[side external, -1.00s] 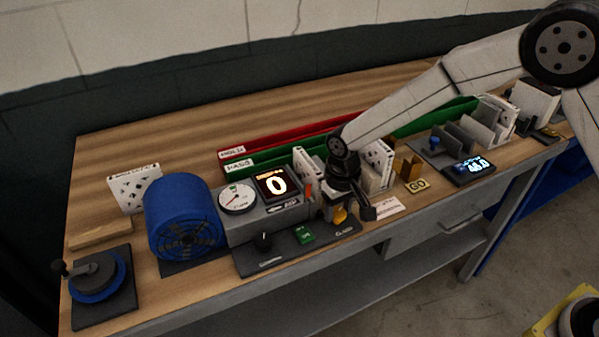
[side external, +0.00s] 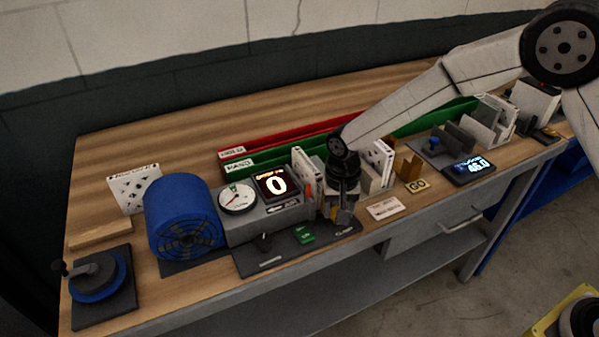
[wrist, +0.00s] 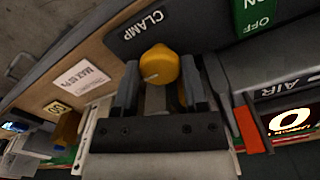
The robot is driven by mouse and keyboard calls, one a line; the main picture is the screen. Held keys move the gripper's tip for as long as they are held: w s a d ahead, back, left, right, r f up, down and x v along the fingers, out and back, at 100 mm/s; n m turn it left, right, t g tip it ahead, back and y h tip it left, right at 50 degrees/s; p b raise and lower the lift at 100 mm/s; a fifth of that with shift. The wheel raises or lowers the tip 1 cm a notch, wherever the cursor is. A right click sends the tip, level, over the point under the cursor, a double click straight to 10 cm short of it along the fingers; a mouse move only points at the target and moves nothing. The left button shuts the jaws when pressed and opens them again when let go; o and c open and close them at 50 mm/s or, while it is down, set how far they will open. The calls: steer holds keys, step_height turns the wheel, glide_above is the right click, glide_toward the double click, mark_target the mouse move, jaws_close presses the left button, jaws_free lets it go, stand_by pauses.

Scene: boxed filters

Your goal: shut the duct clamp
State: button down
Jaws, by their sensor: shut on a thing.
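The duct clamp's yellow knob (wrist: 160,65) shows in the wrist view between my fingertips, beside the CLAMP label (wrist: 143,26). A grey bar and another bit of yellow show behind it, between the fingers. My gripper (wrist: 161,82) is shut on the clamp's knob or lever; its fingers hide part of it. In the side view my gripper (side external: 343,214) points down at the right end of the dark control strip (side external: 285,254), with only a little of the yellow knob visible. Whether the clamp itself is shut cannot be told.
Left of my gripper stand a white filter panel (side external: 303,170) with an orange tab, a display reading 0 (side external: 276,184), a round gauge (side external: 237,197) and a blue drum (side external: 182,215). A green switch (side external: 304,235) is close by. White panels (side external: 381,158) stand close on the right.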

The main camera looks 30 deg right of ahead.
steer(key=shift+c, duration=0.7)
jaws_free()
steer(key=shift+r, duration=3.95)
steer(key=s+d+n+t, duration=0.2)
steer(key=s+d+n, duration=0.2)
steer(key=s+d, duration=1.3)
steer(key=shift+n+t, duration=0.3)
